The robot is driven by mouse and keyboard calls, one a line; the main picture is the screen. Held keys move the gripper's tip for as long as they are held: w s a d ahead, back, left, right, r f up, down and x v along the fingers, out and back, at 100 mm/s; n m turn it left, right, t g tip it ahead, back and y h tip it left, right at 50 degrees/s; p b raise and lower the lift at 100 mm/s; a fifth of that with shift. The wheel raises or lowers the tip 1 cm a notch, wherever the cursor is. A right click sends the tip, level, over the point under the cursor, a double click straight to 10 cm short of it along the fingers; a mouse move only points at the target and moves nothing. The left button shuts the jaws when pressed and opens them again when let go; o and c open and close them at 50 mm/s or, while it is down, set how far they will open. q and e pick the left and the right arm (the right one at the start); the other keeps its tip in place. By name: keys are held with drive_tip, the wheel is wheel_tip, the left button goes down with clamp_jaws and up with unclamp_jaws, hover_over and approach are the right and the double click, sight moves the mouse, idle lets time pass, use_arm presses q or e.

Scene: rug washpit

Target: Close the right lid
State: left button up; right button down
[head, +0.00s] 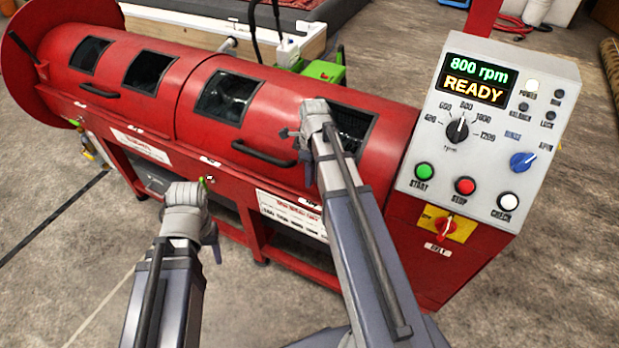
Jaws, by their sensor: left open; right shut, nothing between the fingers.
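The right lid (270,110) is a curved red cover with two dark windows on the right half of the long red drum machine. It looks down and flush with the drum. Its dark bar handle (262,155) is on the front, low on the lid. My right gripper (306,126) is over the lid, just right of the handle. It is shut and empty, its fingers mostly hidden by my wrist; I cannot tell whether it touches the lid. My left gripper (200,190) is open and empty in front of the machine, below the lid, its fingers hardly visible.
The left lid (115,65) looks down too. A control panel (485,130) at the right end shows "800 rpm READY", with knobs and buttons. A yellow-red switch (446,224) is below it. A framed bed (210,25) stands behind. The floor at left front is clear.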

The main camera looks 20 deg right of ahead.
drive_tip(key=f+b, duration=0.3)
drive_tip(key=shift+s+a+f+h+b, duration=0.2)
drive_tip(key=shift+a+f+h+b, duration=0.05)
drive_tip(key=shift+f+h+b, duration=0.15)
use_arm(q)
wheel_tip(320, 180, down, 4)
drive_tip(key=shift+r, duration=0.25)
use_arm(e)
drive_tip(key=shift+r+t, duration=0.1)
drive_tip(key=shift+t, duration=0.2)
